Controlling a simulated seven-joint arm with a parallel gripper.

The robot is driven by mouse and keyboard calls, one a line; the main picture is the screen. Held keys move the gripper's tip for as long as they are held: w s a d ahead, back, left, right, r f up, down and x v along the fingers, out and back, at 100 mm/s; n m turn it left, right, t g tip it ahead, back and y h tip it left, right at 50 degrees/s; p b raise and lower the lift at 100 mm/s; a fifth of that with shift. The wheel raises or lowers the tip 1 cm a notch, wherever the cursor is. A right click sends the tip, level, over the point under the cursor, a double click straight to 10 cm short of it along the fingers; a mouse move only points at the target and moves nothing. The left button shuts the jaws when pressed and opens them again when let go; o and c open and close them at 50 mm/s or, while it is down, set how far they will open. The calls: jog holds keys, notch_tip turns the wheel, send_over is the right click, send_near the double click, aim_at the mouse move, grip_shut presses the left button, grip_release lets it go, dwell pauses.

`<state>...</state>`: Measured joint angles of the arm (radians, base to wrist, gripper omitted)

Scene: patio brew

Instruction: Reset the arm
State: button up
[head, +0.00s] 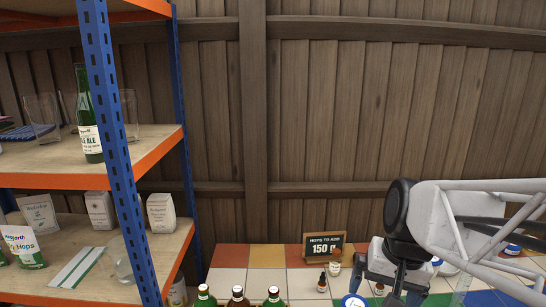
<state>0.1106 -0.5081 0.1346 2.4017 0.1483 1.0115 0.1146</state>
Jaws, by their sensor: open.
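My gripper (387,291) is at the bottom right of the head view, hanging from my white and black arm over the tiled surface (232,284). Its two dark fingers point down and stand apart, with nothing visibly held between them. The lower edge of the picture is close to the fingertips, so what lies right under them is hard to see.
Bottle tops (238,294) show at the bottom edge. A blue and orange shelf (110,183) with a green bottle (91,140), glasses and bags stands left. A wooden fence closes the back.

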jog(key=s+a+n+t+h, duration=0.1)
jog(key=s+n, duration=0.2)
jog(key=s, duration=0.3)
jog(key=shift+s+a+f, duration=0.15)
jog(key=shift+f, duration=0.15)
